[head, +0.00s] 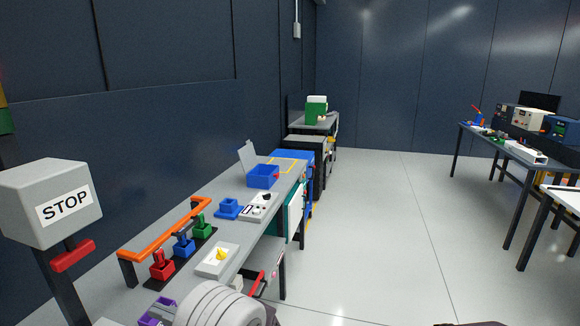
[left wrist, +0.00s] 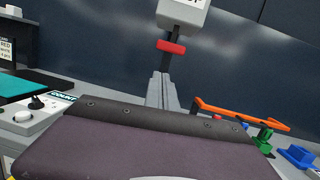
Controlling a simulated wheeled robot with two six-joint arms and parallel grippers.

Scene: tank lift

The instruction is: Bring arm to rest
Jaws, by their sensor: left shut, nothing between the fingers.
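My left gripper (left wrist: 161,78) shows in the left wrist view as two grey ridged fingers pressed together, with its dark body filling the bottom. The fingers are shut and empty, and they point toward the dark post under the STOP box (head: 62,204). In the head view a pale rounded part of my arm covers the bench at the bottom. The fingers cannot be made out there. My right gripper is in neither view.
A grey bench (head: 222,190) runs along the left wall. It carries an orange rail (head: 165,232), red, blue and green levers, a switch plate (head: 217,260) and a blue bin (head: 263,176). Open pale floor (head: 380,240) lies right of it. Another table (head: 500,150) stands far right.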

